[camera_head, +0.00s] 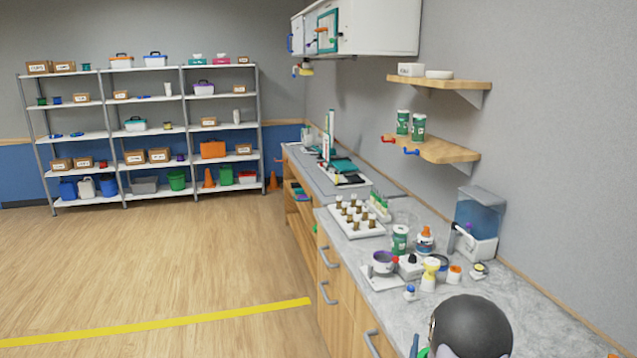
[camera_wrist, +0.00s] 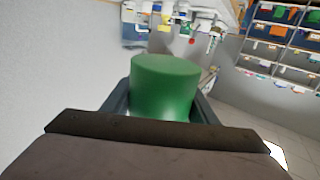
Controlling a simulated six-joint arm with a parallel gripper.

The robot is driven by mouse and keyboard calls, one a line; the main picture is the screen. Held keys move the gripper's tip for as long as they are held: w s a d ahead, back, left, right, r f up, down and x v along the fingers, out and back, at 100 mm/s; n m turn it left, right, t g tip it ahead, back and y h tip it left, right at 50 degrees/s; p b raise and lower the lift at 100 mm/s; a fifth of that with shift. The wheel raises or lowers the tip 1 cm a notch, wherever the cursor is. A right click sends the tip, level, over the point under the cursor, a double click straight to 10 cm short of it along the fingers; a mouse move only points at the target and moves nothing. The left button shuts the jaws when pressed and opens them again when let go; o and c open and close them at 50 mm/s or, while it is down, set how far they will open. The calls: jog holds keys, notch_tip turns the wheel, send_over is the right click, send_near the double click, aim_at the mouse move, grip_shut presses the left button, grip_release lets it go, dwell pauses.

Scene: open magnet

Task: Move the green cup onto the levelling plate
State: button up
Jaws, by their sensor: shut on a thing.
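The green cup (camera_wrist: 165,88) is between the two fingers of my gripper (camera_wrist: 162,105) in the wrist view, and the gripper is shut on it. The cup's lower part is hidden behind the gripper body. In the head view a sliver of green (camera_head: 424,352) shows at the bottom edge beside my dark wrist, likely the same cup. A flat white plate (camera_head: 377,283) lies on the counter near its front edge, with a grey and purple bowl on it. I cannot tell whether this is the levelling plate.
Wooden shelves (camera_head: 440,150) jut from the wall above.

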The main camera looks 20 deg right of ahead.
jog(key=w+a+f+n+t+y, duration=0.1)
jog(key=w+a+f+n+y, duration=0.15)
jog(key=a, duration=0.65)
jog(key=w+a+f+n+t+y, duration=0.1)
jog(key=a+f+n+y, duration=0.2)
jog(key=a, duration=0.5)
jog(key=w+a+f+n+t+y, duration=0.1)
jog(key=a+f+n+y, duration=0.15)
jog(key=a+y, duration=0.45)
jog(key=s+d+r+m+g+h, duration=0.25)
jog(key=d+r+h, duration=0.2)
jog(key=d, duration=0.55)
jog(key=s+d+r+m+g+h, duration=0.1)
jog(key=s+d+r+m+h, duration=0.4)
jog(key=d, duration=0.6)
jog(key=s+d+r+m+g+h, duration=0.1)
jog(key=d+m+g+h, duration=0.15)
jog(key=d+h, duration=0.55)
jog(key=s+d+r+m+g+h, duration=0.2)
jog(key=s+d+m+g, duration=0.45)
jog(key=s+d, duration=0.45)
jog(key=s+f+m+g+h, duration=0.1)
jog(key=s+f+g, duration=0.3)
jog(key=s, duration=0.5)
jog(key=shift+s+a+f+m+g, duration=0.2)
jog(key=shift+s+m+g, duration=0.05)
jog(key=shift+m+g, duration=0.5)
jog(key=shift+f, duration=2.85)
